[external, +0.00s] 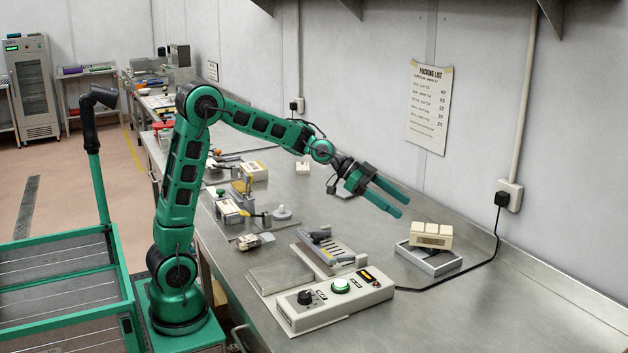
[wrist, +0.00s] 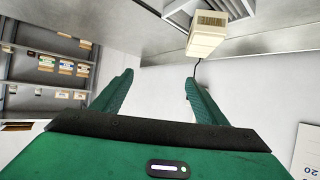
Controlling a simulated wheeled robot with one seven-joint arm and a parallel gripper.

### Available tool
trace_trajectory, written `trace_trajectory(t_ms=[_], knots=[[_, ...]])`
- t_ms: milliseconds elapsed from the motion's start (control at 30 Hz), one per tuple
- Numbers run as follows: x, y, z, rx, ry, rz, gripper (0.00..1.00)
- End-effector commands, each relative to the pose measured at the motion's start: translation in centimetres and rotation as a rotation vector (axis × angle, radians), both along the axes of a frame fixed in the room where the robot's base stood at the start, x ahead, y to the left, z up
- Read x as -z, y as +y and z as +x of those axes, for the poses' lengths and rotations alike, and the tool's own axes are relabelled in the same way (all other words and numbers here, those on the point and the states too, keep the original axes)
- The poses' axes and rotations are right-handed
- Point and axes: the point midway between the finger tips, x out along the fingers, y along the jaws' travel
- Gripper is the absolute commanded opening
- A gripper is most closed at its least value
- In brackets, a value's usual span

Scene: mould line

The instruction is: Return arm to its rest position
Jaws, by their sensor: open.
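My green arm reaches out over the steel bench in the external view, raised above its surface. My gripper (external: 392,202) is open, with its two green fingers apart and nothing between them. It hangs in the air to the upper left of a cream block (external: 431,235). In the wrist view my gripper (wrist: 158,85) also shows open and empty, and the cream block (wrist: 207,38) appears beyond the right finger.
The cream block rests on a grey tray (external: 443,264) by a black cable. A control box (external: 318,312) with a green button and a slotted fixture (external: 325,251) stand on the bench (external: 480,320). A wall (external: 560,130) with a packing list (external: 429,105) runs behind.

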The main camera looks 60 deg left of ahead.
Motion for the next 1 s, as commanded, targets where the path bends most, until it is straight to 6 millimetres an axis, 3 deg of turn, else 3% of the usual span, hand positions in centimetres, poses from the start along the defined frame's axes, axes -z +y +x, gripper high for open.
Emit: trace_trajectory(t_ms=[400,1000], knots=[[1.0,-4.4,-5.7,0.077,0.0,-0.001,0.67],[2.9,-9.2,-14.4,0.184,0.0,0.004,0.67]])
